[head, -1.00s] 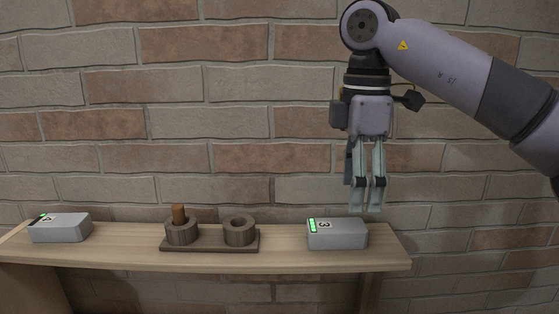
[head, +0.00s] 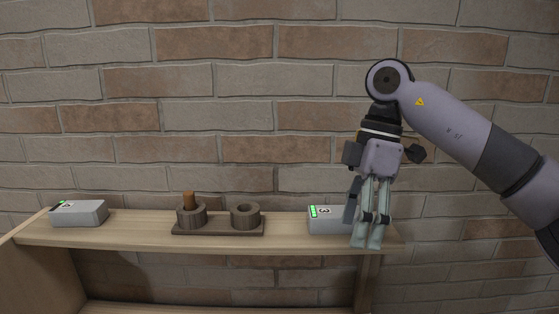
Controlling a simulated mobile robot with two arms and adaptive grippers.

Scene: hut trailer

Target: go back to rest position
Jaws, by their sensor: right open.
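My right gripper (head: 367,243) hangs pointing down at the right end of the wooden shelf (head: 140,241). It is open, with nothing seen between its fingers. Its fingers cover the right part of a grey box (head: 328,222) with a green strip and a number 3. I cannot tell whether they touch the box. My left gripper is not in view.
A dark wooden holder (head: 218,232) with two round cups stands mid-shelf, and a brown peg (head: 189,200) stands in its left cup. Another grey box (head: 80,214) sits at the shelf's left end. A brick wall (head: 230,90) is behind.

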